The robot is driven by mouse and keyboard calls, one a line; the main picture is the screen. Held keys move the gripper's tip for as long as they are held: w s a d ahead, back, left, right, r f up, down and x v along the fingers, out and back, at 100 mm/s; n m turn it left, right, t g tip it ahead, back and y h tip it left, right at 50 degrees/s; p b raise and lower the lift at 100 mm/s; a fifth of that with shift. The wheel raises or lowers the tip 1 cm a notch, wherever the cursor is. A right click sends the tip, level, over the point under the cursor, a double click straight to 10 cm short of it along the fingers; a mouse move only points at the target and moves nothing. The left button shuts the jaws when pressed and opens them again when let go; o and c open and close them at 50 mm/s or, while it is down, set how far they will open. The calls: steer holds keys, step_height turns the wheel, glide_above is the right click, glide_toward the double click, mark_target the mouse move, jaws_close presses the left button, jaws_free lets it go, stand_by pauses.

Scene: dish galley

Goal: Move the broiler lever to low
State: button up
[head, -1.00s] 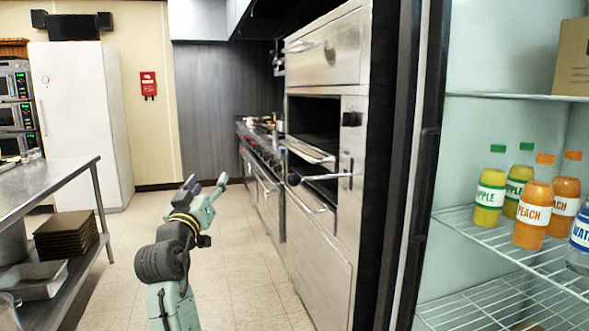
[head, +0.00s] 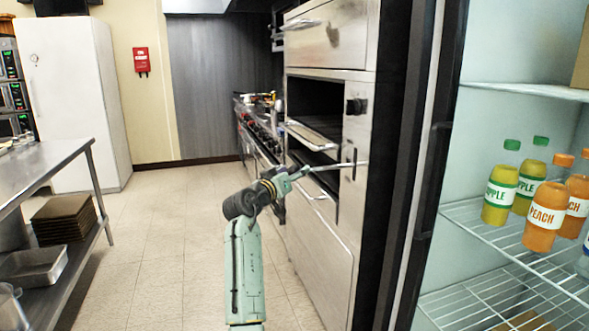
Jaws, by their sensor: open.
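The broiler (head: 330,75) is a tall stainless unit right of centre, with an open dark cavity. Its lever (head: 335,165) is a thin metal rod that sticks out left from a dark upright slot (head: 354,163) in the front panel. The rod looks close to level, near the middle of the slot. My gripper (head: 299,173) is open at the rod's outer end, and its fingers overlap that end in the picture. The lever's dark ball end is hidden behind the gripper. I cannot tell whether the fingers touch it.
A broiler rack (head: 313,137) juts out just above the gripper. An open fridge with bottles (head: 545,215) stands close on the right. A steel table (head: 45,165) is on the left. The tiled floor between is clear.

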steer(key=shift+w+d, duration=0.25)
steer(key=shift+w, duration=0.25)
steer(key=shift+s, duration=0.1)
steer(key=c, duration=0.7)
steer(key=shift+a, duration=0.2)
jaws_close()
